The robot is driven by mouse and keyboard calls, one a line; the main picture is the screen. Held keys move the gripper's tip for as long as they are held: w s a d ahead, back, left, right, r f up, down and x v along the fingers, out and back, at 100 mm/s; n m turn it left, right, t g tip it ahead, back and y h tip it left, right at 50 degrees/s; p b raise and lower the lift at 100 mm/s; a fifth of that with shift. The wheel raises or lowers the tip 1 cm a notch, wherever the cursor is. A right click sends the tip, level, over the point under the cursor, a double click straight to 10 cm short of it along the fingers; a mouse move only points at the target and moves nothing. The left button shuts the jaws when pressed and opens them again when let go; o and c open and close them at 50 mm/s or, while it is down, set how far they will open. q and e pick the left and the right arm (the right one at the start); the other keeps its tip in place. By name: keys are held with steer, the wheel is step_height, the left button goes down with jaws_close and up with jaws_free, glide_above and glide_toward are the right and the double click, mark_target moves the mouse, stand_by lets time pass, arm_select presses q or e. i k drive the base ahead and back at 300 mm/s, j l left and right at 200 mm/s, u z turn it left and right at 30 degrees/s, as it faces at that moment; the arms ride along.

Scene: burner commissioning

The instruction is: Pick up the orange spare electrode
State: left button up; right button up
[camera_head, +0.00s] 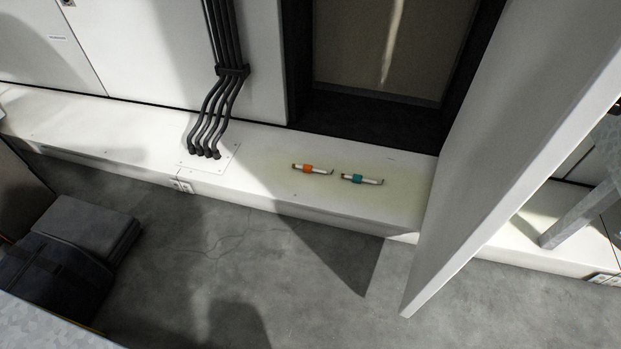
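The orange spare electrode (308,169) is a short white rod with an orange band and dark ends. It lies on the white ledge (262,185) in front of the open dark cabinet. A similar electrode with a teal band (358,179) lies just to its right, with a small gap between them. Neither of my grippers is in the head view.
An open white cabinet door (500,150) juts out to the right of the electrodes. Black cables (222,90) run down into the ledge on the left. A dark grey case (75,245) stands on the floor at lower left. The middle floor (260,260) is clear.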

mark_target(305, 168)
steer(key=i+l+z, duration=0.1)
steer(key=i+z, duration=0.2)
steer(key=z, duration=0.15)
steer(key=i+z, duration=0.3)
steer(key=z, duration=0.2)
